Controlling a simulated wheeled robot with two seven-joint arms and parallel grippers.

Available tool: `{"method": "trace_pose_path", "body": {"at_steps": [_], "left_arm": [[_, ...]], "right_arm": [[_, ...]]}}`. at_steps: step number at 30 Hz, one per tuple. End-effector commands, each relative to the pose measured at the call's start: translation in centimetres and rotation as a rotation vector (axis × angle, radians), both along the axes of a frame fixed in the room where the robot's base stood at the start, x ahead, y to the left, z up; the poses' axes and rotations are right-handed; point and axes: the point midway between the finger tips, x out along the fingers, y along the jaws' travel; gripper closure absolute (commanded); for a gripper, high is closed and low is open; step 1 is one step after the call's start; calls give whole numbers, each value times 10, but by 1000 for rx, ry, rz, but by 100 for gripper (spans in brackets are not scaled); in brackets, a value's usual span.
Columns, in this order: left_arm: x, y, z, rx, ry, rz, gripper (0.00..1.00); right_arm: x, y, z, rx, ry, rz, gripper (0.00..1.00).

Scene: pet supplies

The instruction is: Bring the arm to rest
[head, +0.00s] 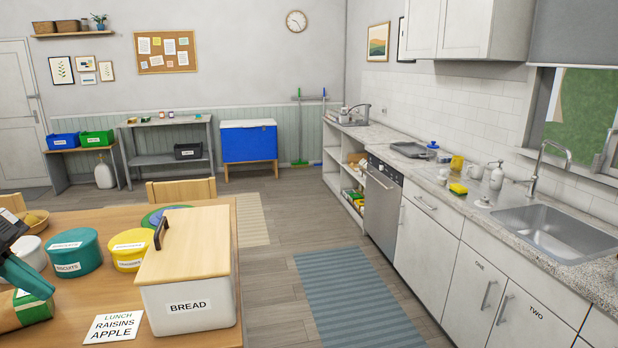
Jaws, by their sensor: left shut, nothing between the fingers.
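My left gripper (38,286) comes in at the left edge of the head view, with dark upper parts and teal fingers. Its fingers are shut with nothing between them. They show in front of the white canister and above a green and brown packet (30,308) at the table's left. I cannot tell whether the fingers touch the packet. Only a small part of the left arm shows. My right gripper is out of view.
The wooden table (255,325) holds a teal biscuits tin (74,254), a yellow tin (129,250), a white canister (30,252), a bread bin (190,300) and a lettered card (114,327). A chair (181,190) stands behind. Floor right of the table is clear, with a striped rug (355,300).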

Motion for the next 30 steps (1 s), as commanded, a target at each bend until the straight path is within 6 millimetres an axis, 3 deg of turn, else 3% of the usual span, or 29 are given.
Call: {"method": "trace_pose_path", "body": {"at_steps": [2,11,17,20,23,26,30], "left_arm": [[1,-1,-1,-4,0,-3,100],[42,-34,-26,-237,-105,-107,100],[83,-60,-56,-476,-236,-125,100],[109,-71,-81,-611,-323,-85,100],[139,-77,-121,-743,-424,22,100],[166,-75,-181,-830,-524,207,100],[180,-61,-285,-812,-603,506,100]], "right_arm": [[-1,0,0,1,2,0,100],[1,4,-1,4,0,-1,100],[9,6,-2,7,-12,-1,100],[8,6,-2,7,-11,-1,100],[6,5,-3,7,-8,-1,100],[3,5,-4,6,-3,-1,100],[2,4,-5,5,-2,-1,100]]}}
